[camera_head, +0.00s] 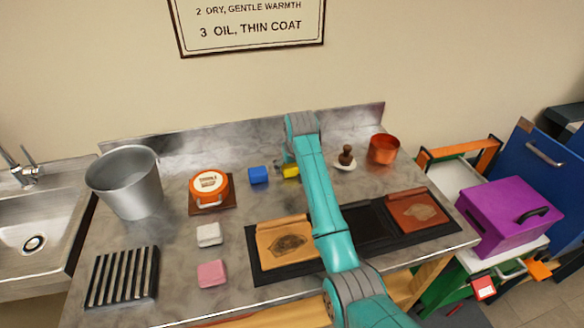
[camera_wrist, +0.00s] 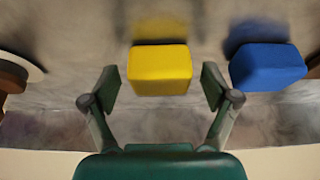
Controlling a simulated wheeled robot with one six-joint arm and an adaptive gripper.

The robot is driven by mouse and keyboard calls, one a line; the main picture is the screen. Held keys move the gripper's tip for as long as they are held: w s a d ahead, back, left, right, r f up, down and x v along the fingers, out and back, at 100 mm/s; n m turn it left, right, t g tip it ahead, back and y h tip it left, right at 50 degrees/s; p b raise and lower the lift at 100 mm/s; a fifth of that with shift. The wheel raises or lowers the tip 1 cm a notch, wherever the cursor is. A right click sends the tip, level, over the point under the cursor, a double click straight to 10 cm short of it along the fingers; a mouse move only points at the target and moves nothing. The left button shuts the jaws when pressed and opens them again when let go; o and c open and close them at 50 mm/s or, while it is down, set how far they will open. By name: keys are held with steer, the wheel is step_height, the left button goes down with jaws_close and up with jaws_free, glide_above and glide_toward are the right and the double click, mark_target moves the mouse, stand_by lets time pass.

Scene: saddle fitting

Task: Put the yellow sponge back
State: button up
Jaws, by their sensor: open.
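The yellow sponge (camera_wrist: 159,69) lies on the grey counter, centred between my fingers in the wrist view. In the head view the yellow sponge (camera_head: 291,172) shows just left of my arm, partly hidden by it. My gripper (camera_wrist: 158,88) is open, with one finger on each side of the sponge and gaps showing on both sides. I cannot tell its exact height over the sponge. The blue sponge (camera_head: 258,175) sits to the left in the head view; in the wrist view the blue sponge (camera_wrist: 268,67) is close outside the right finger.
An orange-lidded tin (camera_head: 209,184) stands on a brown board. White (camera_head: 209,235) and pink (camera_head: 211,274) blocks, a slatted rack (camera_head: 122,276), a metal bucket (camera_head: 127,182), a brush (camera_head: 346,156) on a white dish, a copper pot (camera_head: 383,149) and leather pieces (camera_head: 285,241) occupy the counter.

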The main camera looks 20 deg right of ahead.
steer(key=v, duration=1.2)
steer(key=shift+f, duration=0.1)
